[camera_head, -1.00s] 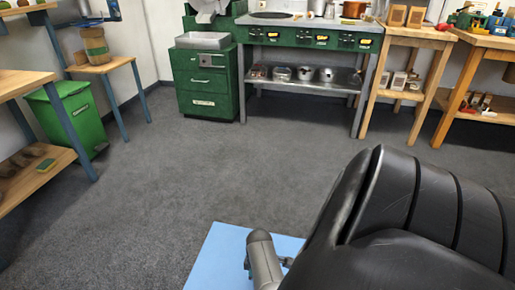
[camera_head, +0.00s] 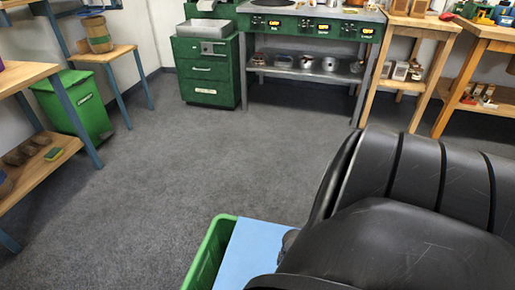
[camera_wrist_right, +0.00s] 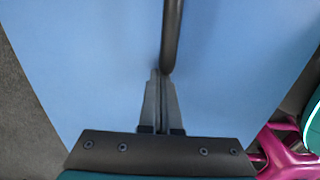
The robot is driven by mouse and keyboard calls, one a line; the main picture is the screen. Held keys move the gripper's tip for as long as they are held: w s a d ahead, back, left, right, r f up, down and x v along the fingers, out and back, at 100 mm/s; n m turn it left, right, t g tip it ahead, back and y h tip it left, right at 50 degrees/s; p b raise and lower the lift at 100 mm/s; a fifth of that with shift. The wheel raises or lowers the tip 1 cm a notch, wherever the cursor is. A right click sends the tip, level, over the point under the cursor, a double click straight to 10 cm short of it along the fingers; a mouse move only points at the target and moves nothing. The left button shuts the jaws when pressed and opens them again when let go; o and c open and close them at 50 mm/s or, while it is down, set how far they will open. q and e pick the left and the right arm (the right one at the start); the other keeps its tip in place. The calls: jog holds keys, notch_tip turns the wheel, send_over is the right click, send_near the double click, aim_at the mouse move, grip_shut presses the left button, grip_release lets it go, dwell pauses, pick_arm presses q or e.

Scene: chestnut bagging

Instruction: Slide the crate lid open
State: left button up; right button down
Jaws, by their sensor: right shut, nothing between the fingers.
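The green crate (camera_head: 205,262) shows at the bottom of the head view, with a strip of it uncovered along the left. Its light blue lid (camera_head: 248,252) lies to the right of that strip, and my black arm hides much of it. The lid (camera_wrist_right: 90,70) fills most of the right wrist view. My right gripper (camera_wrist_right: 160,76) is shut and empty over the lid. A dark curved bar (camera_wrist_right: 172,35) runs down to its fingertips, along their right side; I cannot tell whether they touch. My left gripper is not in view.
A magenta object (camera_wrist_right: 288,158) shows at the lower right of the wrist view. Grey floor (camera_head: 170,150) is clear ahead. A green bin (camera_head: 75,107) and a wooden shelf (camera_head: 40,170) stand left; a green drawer cabinet (camera_head: 207,75) stands at the back.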

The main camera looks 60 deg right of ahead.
jog(key=s, duration=0.2)
jog(key=s+d, duration=0.1)
jog(key=s, duration=0.2)
jog(key=s+d, duration=0.1)
jog(key=s, duration=0.1)
jog(key=shift+s, duration=0.2)
jog(key=s, duration=0.1)
jog(key=s+d, duration=0.1)
jog(key=s, duration=0.3)
jog(key=shift+d+f+b, duration=0.1)
jog(key=shift+d+b, duration=0.15)
jog(key=shift+b, duration=0.15)
jog(key=shift+s+d, duration=0.2)
jog(key=shift+s, duration=0.3)
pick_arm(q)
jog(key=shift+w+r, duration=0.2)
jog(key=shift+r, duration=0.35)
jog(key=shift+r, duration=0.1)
pick_arm(e)
jog(key=shift+r, duration=0.25)
